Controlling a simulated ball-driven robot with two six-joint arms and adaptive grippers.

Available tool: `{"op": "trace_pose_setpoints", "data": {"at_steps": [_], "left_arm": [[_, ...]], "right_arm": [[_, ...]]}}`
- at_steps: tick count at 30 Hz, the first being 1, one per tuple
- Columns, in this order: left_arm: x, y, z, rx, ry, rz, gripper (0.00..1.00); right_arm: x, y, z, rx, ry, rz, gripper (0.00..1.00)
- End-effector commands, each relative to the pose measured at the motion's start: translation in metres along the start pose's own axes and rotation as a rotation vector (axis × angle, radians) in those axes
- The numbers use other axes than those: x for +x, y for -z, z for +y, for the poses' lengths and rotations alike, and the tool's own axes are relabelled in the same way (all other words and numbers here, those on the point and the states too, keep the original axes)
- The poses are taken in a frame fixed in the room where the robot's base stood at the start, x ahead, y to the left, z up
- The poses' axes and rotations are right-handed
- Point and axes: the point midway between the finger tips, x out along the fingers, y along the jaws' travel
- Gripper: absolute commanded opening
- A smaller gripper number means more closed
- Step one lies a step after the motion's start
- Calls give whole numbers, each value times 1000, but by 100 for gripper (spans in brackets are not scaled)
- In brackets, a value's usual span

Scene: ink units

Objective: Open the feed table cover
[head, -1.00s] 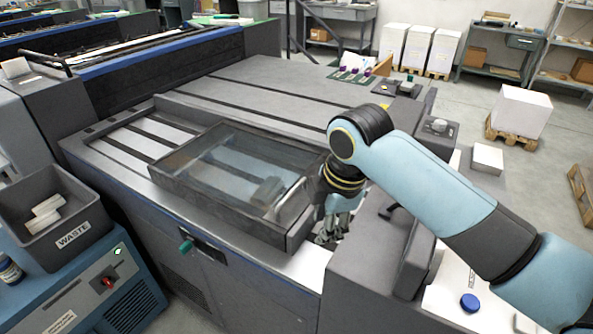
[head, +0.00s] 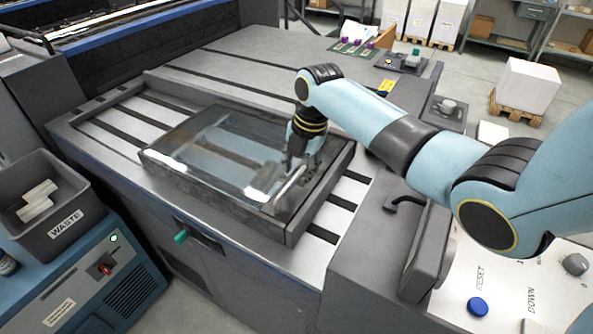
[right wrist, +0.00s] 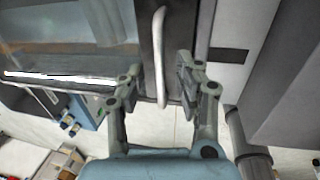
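The feed table cover (head: 215,140) is a clear panel in a dark frame on the grey machine. It lies low over the feed table, and I cannot tell whether it is slightly raised. Its pale bar handle (head: 290,184) is at the right side; it also shows in the right wrist view (right wrist: 160,45). My right gripper (head: 298,165) is at the handle in the head view. In the right wrist view its fingers (right wrist: 156,80) are apart, one on each side of the handle's lower part, with gaps visible. My left gripper is not in view.
A grey waste bin (head: 22,178) stands at the left on a blue cabinet. A control panel with a blue reset button (head: 477,307) is at the lower right. A dark upright box (head: 425,252) stands beside it.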

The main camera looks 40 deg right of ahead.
Motion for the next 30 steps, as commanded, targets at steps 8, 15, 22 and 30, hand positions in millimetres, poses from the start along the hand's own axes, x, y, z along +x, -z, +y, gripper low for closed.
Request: {"op": "trace_pose_setpoints", "data": {"at_steps": [8,15,22,30], "left_arm": [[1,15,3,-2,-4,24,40],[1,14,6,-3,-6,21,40],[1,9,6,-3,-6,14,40],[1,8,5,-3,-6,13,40]], "right_arm": [[15,0,0,0,-1,-1,34],[15,0,0,0,-1,-1,27],[15,0,0,0,-1,-1,0],[15,0,0,1,-1,-1,0]]}}
